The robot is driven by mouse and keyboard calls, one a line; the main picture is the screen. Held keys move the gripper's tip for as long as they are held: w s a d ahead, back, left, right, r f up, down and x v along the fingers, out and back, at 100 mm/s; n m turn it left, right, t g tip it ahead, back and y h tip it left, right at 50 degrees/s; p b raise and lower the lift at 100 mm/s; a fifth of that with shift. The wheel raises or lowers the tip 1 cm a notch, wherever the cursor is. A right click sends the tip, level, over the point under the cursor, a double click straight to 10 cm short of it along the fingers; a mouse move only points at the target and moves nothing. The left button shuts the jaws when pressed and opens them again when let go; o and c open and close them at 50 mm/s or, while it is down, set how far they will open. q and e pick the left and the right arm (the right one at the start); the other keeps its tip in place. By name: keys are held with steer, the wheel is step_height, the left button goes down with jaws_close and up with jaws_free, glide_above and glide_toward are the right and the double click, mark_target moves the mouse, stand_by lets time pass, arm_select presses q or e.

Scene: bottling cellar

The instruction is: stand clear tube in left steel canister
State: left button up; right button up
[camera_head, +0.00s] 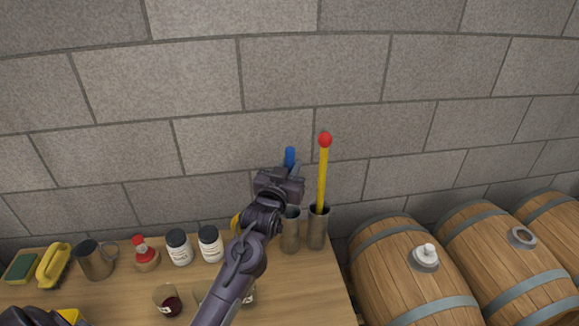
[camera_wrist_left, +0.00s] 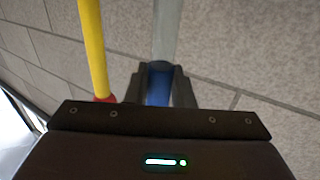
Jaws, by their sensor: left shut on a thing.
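My left gripper (camera_head: 289,176) is shut on the blue end of the clear tube (camera_head: 290,157). In the left wrist view the blue part (camera_wrist_left: 158,88) sits between the fingers, and the clear shaft (camera_wrist_left: 166,30) extends away from them. The left steel canister (camera_head: 290,236) stands at the table's right end, below the gripper. The gripper hides much of the tube, so I cannot tell whether its lower end is inside the canister. My right gripper is not in view.
Close on the right, another steel canister (camera_head: 317,232) holds a yellow rod (camera_head: 322,180) with a red ball.

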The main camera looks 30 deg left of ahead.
arm_select(q)
steer(key=shift+f, duration=0.15)
steer(key=o, duration=0.9)
steer(key=shift+r, duration=0.2)
steer(key=s+b, duration=0.1)
steer(key=s, duration=0.3)
steer(key=s+d+b, duration=0.1)
steer(key=s, duration=0.3)
steer(key=s+d+b, duration=0.1)
steer(key=s, duration=0.2)
steer(key=shift+s+b, duration=0.35)
steer(key=shift+s, duration=0.05)
